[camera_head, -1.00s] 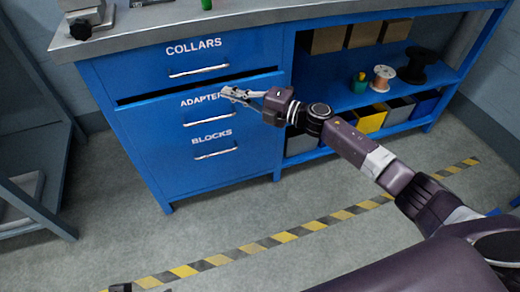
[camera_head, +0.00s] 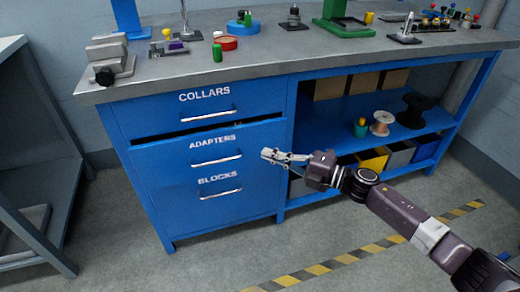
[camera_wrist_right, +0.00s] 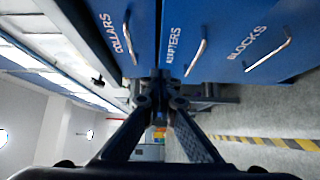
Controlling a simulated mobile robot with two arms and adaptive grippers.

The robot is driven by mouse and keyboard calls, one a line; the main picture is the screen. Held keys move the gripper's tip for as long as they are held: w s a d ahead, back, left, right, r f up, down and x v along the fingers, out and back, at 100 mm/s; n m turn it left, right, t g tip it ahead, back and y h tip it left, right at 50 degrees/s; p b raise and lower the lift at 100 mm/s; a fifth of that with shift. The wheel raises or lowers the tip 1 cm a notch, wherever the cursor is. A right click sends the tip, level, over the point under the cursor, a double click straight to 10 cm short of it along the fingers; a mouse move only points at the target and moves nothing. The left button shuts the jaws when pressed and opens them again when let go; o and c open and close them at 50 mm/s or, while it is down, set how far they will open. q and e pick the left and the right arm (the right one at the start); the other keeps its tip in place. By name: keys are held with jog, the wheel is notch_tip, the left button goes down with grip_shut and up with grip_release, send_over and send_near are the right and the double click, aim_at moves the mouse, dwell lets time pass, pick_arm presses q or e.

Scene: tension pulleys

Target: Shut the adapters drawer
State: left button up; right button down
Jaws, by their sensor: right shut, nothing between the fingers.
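The blue adapters drawer (camera_head: 175,160) is the middle of three drawers in the bench, labelled ADAPTERS, with a silver bar handle (camera_head: 217,160). A dark gap along its top edge shows that it stands partly out. My right gripper (camera_head: 266,154) is shut and empty. In the head view it overlaps the right end of the drawer front; contact cannot be told. In the right wrist view the fingertips (camera_wrist_right: 160,78) meet at the lower edge of the adapters drawer front (camera_wrist_right: 180,30). My left gripper is not in view.
The collars drawer (camera_head: 160,108) above and the blocks drawer (camera_head: 185,205) below look closed. Open shelves (camera_head: 350,112) with spools and bins stand to the right. The grey worktop (camera_head: 290,55) carries several tools and parts. The floor in front is clear.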

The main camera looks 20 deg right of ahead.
notch_tip(320, 180, down, 3)
jog(key=a+n+t+h+p, duration=0.1)
jog(key=a+n+h+p, duration=0.1)
jog(key=h, duration=0.1)
pick_arm(q)
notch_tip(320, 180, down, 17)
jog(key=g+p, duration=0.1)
jog(key=p, duration=0.3)
pick_arm(e)
jog(key=n+t+h+b, duration=0.1)
jog(key=n+t+h, duration=0.5)
jog(key=h, duration=0.4)
send_near(254, 127)
jog(key=shift+n+g, duration=0.5)
jog(key=shift+g, duration=0.1)
jog(key=w, duration=0.1)
jog(key=w+b, duration=0.1)
jog(key=w, duration=0.3)
jog(key=shift+w+r, duration=0.25)
jog(key=shift+r, duration=0.15)
pick_arm(q)
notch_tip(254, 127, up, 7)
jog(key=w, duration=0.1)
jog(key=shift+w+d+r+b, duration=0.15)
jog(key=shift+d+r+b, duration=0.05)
jog(key=shift+b, duration=0.1)
pick_arm(e)
jog(key=shift+w, duration=0.75)
